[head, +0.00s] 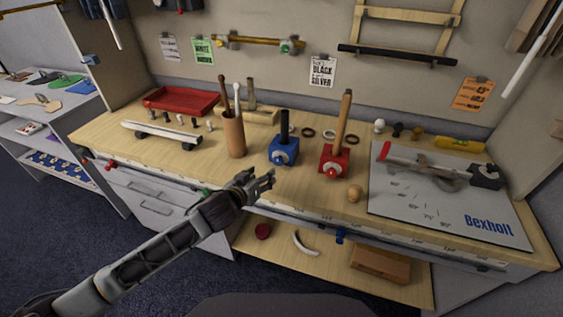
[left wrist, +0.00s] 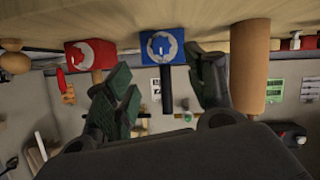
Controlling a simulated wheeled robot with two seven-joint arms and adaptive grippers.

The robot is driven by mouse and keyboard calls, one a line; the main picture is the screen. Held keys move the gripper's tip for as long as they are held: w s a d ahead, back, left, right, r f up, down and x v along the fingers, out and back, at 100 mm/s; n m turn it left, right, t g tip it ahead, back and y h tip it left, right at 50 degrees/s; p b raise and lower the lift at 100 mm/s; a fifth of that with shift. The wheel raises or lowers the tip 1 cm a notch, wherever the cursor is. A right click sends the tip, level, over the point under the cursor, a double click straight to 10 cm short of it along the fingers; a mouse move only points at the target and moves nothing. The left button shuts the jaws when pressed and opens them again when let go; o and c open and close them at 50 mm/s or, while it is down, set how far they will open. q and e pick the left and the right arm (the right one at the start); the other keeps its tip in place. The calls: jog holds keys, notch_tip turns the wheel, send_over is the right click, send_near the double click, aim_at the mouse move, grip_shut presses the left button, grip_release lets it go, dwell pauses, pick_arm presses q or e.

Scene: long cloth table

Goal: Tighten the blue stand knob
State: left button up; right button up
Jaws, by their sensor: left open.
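The blue stand (head: 278,148) is a small blue block with a black upright post, standing on the wooden bench. Its blue knob (head: 284,160) is on the front face, on a pale plate. My left gripper (head: 268,182) is open and empty, in front of and below the blue stand, near the bench's front edge. The left wrist view is upside down; there the blue stand (left wrist: 150,34) and its knob (left wrist: 160,46) show between the two fingers, beyond the tips and apart from them. My right gripper is not in view.
A red stand (head: 327,160) with a wooden rod stands right of the blue one. A brown cup (head: 234,138) with tools stands to its left. The bench front between is clear.

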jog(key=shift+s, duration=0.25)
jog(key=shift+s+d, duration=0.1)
